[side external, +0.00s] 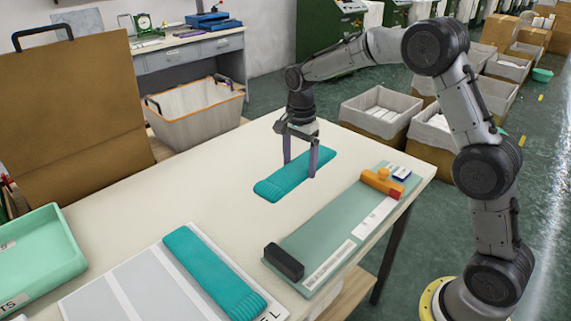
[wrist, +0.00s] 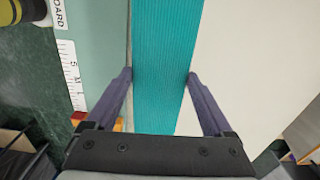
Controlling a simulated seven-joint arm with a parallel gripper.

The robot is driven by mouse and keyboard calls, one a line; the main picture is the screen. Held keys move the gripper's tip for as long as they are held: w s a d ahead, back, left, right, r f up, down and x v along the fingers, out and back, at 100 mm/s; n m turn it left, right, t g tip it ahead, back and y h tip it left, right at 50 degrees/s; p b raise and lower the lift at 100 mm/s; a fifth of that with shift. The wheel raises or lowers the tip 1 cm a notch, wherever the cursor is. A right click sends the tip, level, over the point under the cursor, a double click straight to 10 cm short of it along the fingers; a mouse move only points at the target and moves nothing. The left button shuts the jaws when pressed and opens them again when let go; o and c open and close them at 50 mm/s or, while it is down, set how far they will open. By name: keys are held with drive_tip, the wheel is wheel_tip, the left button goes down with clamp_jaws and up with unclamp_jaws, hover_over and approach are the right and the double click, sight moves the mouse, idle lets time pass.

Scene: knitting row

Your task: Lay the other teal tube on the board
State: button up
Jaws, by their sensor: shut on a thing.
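A ribbed teal tube (side external: 291,179) is at the middle of the pale table, flat and level. My gripper (side external: 299,168) points down over it, with a finger at each long edge. In the wrist view the gripper (wrist: 160,74) is shut across the width of the teal tube (wrist: 165,45). I cannot tell whether the tube is raised off the table. The green board (side external: 325,224), with a printed scale, is to the right of the tube. Another teal tube (side external: 214,273) lies on a grey-striped white sheet (side external: 136,281) at the front left.
The green board carries a black block (side external: 284,261) at its near end and an orange piece (side external: 382,182) at its far end. A mint tray (side external: 38,249) stands at the left. Bare table (side external: 200,205) lies between the two tubes. Bins stand on the floor behind.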

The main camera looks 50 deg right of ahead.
drive_tip(key=s+a+r, duration=0.2)
drive_tip(key=s, duration=1.1)
drive_tip(key=s+a+r, duration=0.1)
drive_tip(key=s, duration=1.3)
hover_over(327, 230)
drive_tip(key=shift+m, duration=0.4)
drive_tip(key=f, duration=0.9)
drive_tip(key=shift+s, duration=0.25)
drive_tip(key=shift+w+f, duration=0.2)
drive_tip(key=shift+f, duration=1.55)
drive_tip(key=shift+f, duration=0.1)
drive_tip(key=o, duration=1.1)
drive_tip(key=shift+c, duration=0.2)
